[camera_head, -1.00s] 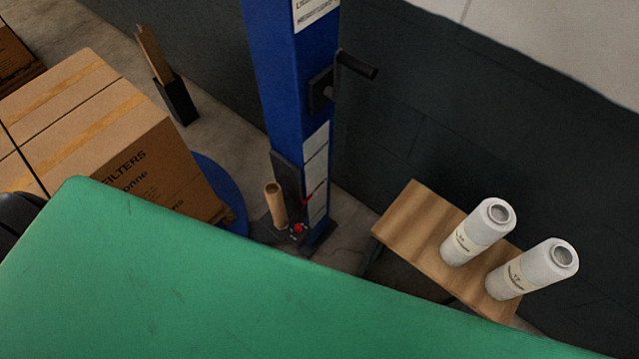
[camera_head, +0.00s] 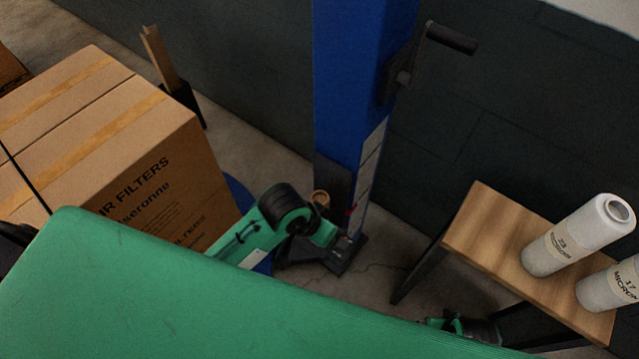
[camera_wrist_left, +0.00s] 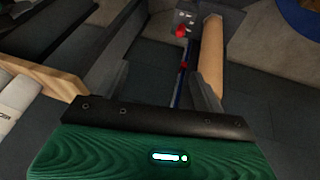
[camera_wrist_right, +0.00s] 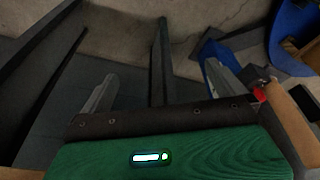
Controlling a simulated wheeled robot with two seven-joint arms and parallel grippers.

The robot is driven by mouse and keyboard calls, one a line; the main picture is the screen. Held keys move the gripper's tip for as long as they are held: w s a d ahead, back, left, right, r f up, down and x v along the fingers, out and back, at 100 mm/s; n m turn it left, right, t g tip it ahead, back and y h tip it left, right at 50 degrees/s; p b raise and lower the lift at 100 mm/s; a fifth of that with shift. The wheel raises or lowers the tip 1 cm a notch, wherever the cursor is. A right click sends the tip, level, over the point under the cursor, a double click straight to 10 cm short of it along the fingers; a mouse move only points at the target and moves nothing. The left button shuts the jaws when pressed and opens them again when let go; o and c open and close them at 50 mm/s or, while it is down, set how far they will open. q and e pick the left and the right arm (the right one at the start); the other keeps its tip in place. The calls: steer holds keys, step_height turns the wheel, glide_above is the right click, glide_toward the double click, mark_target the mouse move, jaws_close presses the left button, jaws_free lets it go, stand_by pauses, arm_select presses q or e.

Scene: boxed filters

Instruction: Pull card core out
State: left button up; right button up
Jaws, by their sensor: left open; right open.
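The card core is a brown cardboard tube (camera_head: 320,197) standing at the foot of the blue column. In the head view only its top end shows, behind my left arm. In the left wrist view the core (camera_wrist_left: 211,55) is long and upright, by the right-hand finger and not between the fingers. My left gripper (camera_wrist_left: 160,82) is open and empty; its fingertips are hard to make out in the head view. My right gripper (camera_wrist_right: 160,85) is open and empty, low down; a brown tube (camera_wrist_right: 290,112) shows at the right of its view, outside the fingers.
The blue column (camera_head: 362,90) has a black crank handle (camera_head: 450,38). Filter cartons (camera_head: 120,150) stand at left. A red button (camera_wrist_left: 181,31) sits beside the core.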

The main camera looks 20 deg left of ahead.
arm_select(q)
steer(key=w+d+r+m, duration=0.1)
steer(key=w+d+r, duration=0.1)
steer(key=d, duration=0.1)
steer(key=r+n+g+y, duration=0.1)
steer(key=g+y, duration=0.2)
steer(key=y, duration=0.1)
glide_above(321, 196)
steer(key=s, duration=0.1)
steer(key=shift+r+b, duration=0.1)
steer(key=shift+b, duration=0.2)
arm_select(e)
steer(key=s+f+g, duration=0.1)
steer(key=s+f, duration=0.1)
steer(key=f, duration=0.7)
steer(key=s+f, duration=0.2)
steer(key=f, duration=0.8)
arm_select(q)
step_height(321, 196, down, 14)
steer(key=b, duration=0.1)
steer(key=shift+r, duration=0.15)
arm_select(e)
steer(key=r, duration=0.1)
steer(key=w+r, duration=0.1)
steer(key=a+r, duration=0.1)
steer(key=r, duration=0.1)
steer(key=shift+w+r, duration=0.1)
steer(key=shift+w, duration=0.25)
steer(key=shift+s, duration=0.1)
